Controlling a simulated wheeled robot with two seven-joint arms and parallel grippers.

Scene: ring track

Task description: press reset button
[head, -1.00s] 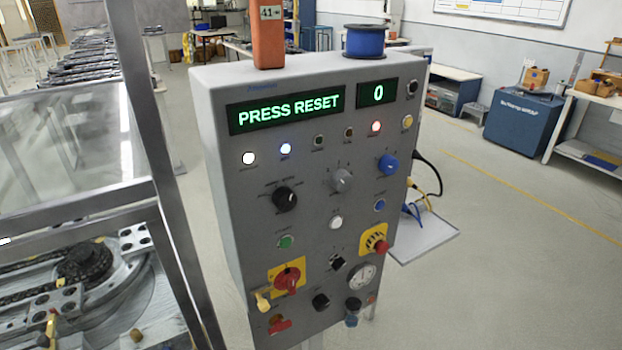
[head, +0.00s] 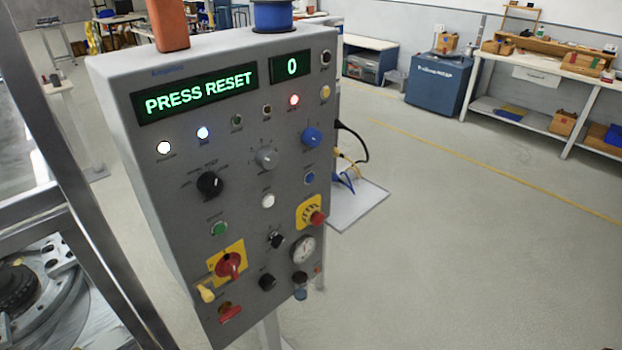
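A grey control panel (head: 170,240) stands upright at the left-centre of the head view. Its green display (head: 201,94) reads PRESS RESET, and a smaller display (head: 291,67) reads 0. Small push buttons sit on its face: a green button (head: 218,229), a white button (head: 268,201) and a blue button (head: 309,178). Their labels are too small to read, so I cannot tell which is reset. A red mushroom button (head: 317,218) sits on a yellow plate at the right. Neither of my grippers shows in the view.
The panel face also has a black knob (head: 209,185), a blue knob (head: 311,137) and a red rotary switch (head: 229,265). A metal-framed machine (head: 75,190) stands close on the left. The floor (head: 450,250) to the right is clear. Workbenches (head: 540,75) line the back.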

